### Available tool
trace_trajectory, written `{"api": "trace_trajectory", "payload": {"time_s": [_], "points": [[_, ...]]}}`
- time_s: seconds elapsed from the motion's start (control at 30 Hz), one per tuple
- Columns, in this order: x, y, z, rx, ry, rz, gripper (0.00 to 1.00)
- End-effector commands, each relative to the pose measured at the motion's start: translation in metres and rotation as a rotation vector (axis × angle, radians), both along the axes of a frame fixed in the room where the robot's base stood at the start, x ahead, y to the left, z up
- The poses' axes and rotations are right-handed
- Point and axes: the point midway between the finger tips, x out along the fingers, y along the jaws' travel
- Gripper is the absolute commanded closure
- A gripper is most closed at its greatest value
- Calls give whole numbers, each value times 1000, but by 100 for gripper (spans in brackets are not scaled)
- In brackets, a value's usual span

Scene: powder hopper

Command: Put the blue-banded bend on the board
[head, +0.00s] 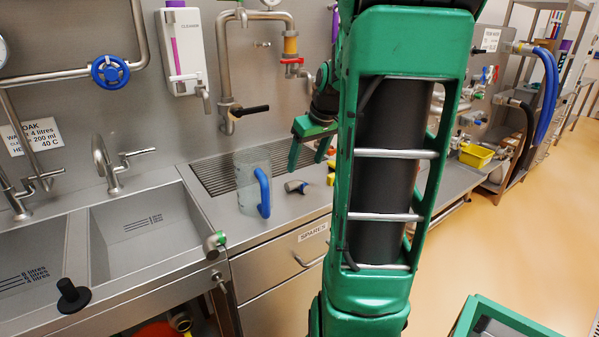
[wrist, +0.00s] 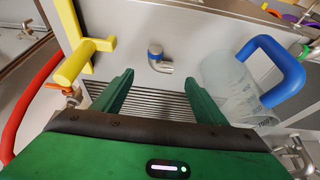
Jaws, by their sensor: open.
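The blue-banded bend (head: 296,187) is a short grey elbow lying on the steel counter, just right of the clear jug. In the wrist view the bend (wrist: 158,58) lies ahead of my fingertips, roughly centred between them and apart from both. My gripper (head: 307,157) is open and empty, above and behind the bend in the head view. Its two green fingers (wrist: 158,78) point towards the bend in the wrist view. A steel wall panel with valves and fittings (head: 484,88) stands right of my arm. I cannot tell whether it is the board.
A clear jug with a blue handle (head: 247,185) stands close left of the bend; in the wrist view the jug (wrist: 232,88) is right of it. A yellow object (wrist: 84,58) lies left. A yellow tub (head: 476,155) stands right.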

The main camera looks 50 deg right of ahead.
Motion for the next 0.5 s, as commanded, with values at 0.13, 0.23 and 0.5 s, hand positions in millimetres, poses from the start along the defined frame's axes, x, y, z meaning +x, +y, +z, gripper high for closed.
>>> {"api": "trace_trajectory", "payload": {"time_s": [0.13, 0.23, 0.5], "points": [[-5, 2, 16, -1, -2, 1, 34], [-8, 4, 21, 1, 1, 0, 34], [-43, 71, 5, 58, 94, -69, 34]]}}
